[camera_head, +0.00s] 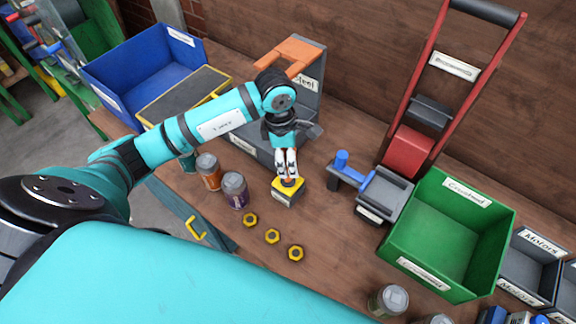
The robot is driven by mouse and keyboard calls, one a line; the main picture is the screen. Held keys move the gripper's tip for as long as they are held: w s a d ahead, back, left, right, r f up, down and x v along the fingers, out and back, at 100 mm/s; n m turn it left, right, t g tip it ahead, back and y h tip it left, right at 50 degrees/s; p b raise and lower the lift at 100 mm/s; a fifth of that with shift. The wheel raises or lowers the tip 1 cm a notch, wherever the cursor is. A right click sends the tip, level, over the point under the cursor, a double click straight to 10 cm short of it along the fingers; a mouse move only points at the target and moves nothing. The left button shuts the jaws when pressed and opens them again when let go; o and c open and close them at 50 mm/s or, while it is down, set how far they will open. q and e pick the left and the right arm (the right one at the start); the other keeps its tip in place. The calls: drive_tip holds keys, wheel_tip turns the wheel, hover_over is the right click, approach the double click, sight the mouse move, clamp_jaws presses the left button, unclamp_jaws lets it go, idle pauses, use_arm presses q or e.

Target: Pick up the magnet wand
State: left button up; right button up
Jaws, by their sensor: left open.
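My left gripper (287,164) reaches in from the left and points down over the table, its fingers open and close together. My right gripper is not in view.
A green bin (437,233) stands to the right, a blue bin (143,72) at the back left.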

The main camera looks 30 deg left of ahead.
use_arm(q)
drive_tip(key=shift+w+d+f, duration=0.1)
drive_tip(key=shift+d+f, duration=0.05)
drive_tip(key=shift+f, duration=1)
clamp_jaws()
